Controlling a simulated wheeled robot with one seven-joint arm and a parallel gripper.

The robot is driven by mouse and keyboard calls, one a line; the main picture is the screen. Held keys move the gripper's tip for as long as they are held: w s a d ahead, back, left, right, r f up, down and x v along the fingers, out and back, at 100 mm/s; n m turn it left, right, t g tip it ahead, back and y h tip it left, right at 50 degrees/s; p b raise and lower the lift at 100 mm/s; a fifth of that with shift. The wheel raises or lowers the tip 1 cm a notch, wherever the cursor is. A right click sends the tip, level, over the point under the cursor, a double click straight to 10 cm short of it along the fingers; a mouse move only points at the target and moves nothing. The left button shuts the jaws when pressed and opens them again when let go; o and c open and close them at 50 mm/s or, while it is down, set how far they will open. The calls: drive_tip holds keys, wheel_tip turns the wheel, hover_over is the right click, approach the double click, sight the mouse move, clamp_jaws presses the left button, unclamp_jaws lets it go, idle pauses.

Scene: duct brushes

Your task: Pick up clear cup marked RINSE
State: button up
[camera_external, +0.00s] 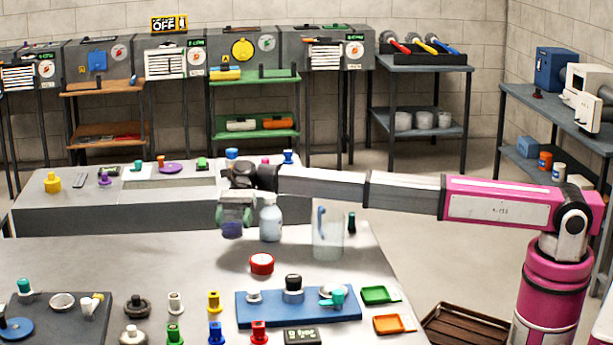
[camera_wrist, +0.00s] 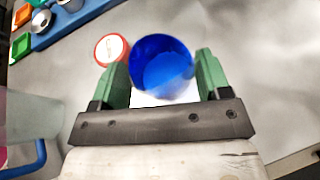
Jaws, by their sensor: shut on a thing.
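My gripper (camera_wrist: 160,80) is shut on a cup (camera_wrist: 160,68) that looks blue inside, with a green finger on each side. In the external view my gripper (camera_external: 234,212) points down over the table's far side, and the cup (camera_external: 232,230) shows dark blue below the fingers. A whitish patch lies at the cup's near edge in the wrist view. No RINSE marking can be read. I cannot tell whether the cup touches the table.
A clear pitcher (camera_external: 328,240) with a blue handle and a pale bottle (camera_external: 270,222) stand right of my gripper. A red-topped round item (camera_external: 262,264) is nearer. A blue board (camera_external: 298,308) with fittings and green and orange trays (camera_external: 380,295) lie in front.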

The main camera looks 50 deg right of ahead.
drive_tip(key=s+a+r, duration=0.3)
drive_tip(key=s+r, duration=0.2)
drive_tip(key=s, duration=0.3)
drive_tip(key=shift+s+a+r, duration=0.3)
drive_tip(key=shift+s+r, duration=0.05)
idle(0.4)
drive_tip(key=shift+r, duration=0.15)
idle(1.3)
